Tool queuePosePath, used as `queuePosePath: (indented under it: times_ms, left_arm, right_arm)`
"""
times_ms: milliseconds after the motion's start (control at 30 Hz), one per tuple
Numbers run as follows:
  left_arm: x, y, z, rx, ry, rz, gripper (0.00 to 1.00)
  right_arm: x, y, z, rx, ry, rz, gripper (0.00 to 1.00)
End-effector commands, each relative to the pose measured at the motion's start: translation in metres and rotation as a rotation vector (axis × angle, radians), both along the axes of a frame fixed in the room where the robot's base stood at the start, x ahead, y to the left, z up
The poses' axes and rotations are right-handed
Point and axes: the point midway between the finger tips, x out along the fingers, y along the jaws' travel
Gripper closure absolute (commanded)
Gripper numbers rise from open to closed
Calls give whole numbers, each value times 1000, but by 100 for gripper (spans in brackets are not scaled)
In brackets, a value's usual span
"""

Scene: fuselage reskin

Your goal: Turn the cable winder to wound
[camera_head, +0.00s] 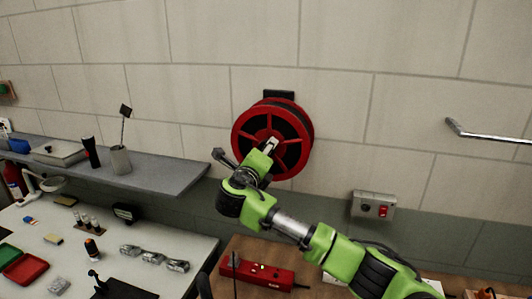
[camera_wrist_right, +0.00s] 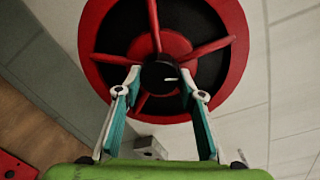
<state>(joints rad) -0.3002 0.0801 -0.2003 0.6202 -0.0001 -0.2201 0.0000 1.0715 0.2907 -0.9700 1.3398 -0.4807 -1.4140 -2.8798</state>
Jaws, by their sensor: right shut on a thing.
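The cable winder (camera_head: 241,133) is a red spoked reel with a dark inside, mounted on the wall from a black bracket (camera_head: 278,94). In the right wrist view, the winder's red rim (camera_wrist_right: 236,50) and spokes fill the upper middle, around a black round knob (camera_wrist_right: 160,66) at the hub. My right gripper (camera_head: 270,146) reaches the front of the reel near its centre. In the wrist view, its two fingers (camera_wrist_right: 160,82) are shut on the knob from both sides. The gripper and wrist cover part of the reel's lower left in the head view. My left gripper is not in view.
A grey shelf (camera_head: 160,176) with a cup and a black torch is at left, above a white table (camera_head: 180,232). A red toolbox-like block (camera_head: 262,272) lies on a wooden bench below. A switch box (camera_head: 373,205) and a metal rail (camera_head: 480,136) are on the wall at right.

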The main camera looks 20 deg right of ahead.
Motion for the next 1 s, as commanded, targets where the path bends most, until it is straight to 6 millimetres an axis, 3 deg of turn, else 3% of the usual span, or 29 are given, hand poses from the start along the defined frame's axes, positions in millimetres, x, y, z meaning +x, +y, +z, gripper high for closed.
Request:
queuePosePath:
  times_ms: [33,400,1000]
  left_arm:
    - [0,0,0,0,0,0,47]
    - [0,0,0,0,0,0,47]
    - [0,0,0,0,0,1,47]
  right_arm:
    - [1,-2,9,-40,8,-2,85]
    - [1,-2,10,-238,143,-4,85]
    - [1,-2,8,-306,194,-5,85]
